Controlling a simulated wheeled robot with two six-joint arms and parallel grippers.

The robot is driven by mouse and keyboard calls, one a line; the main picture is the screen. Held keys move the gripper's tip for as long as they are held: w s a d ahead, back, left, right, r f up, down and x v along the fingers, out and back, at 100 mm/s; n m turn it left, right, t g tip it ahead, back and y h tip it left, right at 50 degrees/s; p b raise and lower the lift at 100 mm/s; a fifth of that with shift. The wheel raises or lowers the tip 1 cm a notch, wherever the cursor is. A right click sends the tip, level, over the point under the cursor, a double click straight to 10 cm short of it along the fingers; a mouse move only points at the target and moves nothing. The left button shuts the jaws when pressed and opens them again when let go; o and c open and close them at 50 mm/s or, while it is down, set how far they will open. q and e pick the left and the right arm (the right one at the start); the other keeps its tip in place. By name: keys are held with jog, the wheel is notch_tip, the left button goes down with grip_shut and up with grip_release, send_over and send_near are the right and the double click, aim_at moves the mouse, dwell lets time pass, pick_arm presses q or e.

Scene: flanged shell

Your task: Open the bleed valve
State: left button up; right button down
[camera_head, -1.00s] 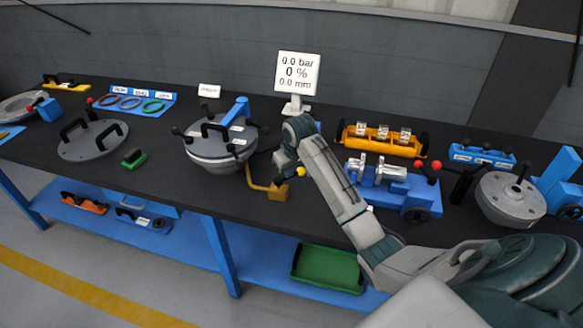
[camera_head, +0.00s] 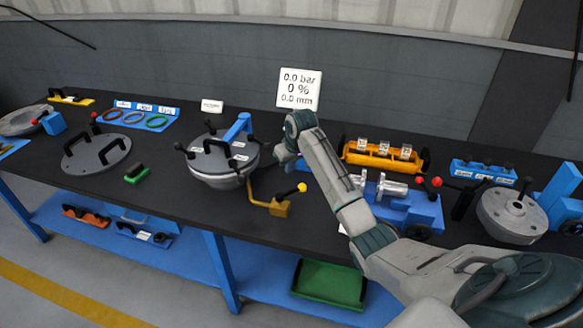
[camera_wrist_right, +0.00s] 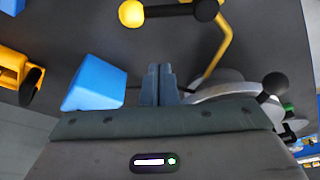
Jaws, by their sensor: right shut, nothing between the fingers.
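The bleed valve (camera_head: 280,206) is a small brass-yellow block on a bent pipe from the round grey vessel (camera_head: 217,180). Its black lever ends in a yellow knob (camera_head: 302,187) pointing up and right. In the right wrist view the yellow knob (camera_wrist_right: 131,13) and bent yellow pipe (camera_wrist_right: 222,45) lie at the top, apart from my fingers. My right gripper (camera_head: 281,157) is behind and above the valve, right of the vessel; it touches nothing I can make out. Its fingers (camera_wrist_right: 160,85) are shut and empty in the wrist view. My left gripper is not in view.
A display (camera_head: 299,88) reads 0.0 bar, 0 %, 0.0 mm. A blue fixture with metal parts (camera_head: 410,208) and a yellow rack (camera_head: 384,160) stand to the right. A flanged lid (camera_head: 96,152) and small green-black block (camera_head: 136,173) lie left. Bare black bench lies in front of the vessel.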

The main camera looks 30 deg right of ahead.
aim_at(294, 191)
jog(key=p+x, duration=0.1)
jog(key=x, duration=0.6)
jog(key=shift+f, duration=0.2)
jog(key=s+p, duration=0.2)
jog(key=shift+s+r, duration=0.3)
jog(key=shift+r, duration=0.1)
jog(key=shift+s+p, duration=0.55)
jog(key=shift+s, duration=0.1)
jog(key=shift+a, duration=0.1)
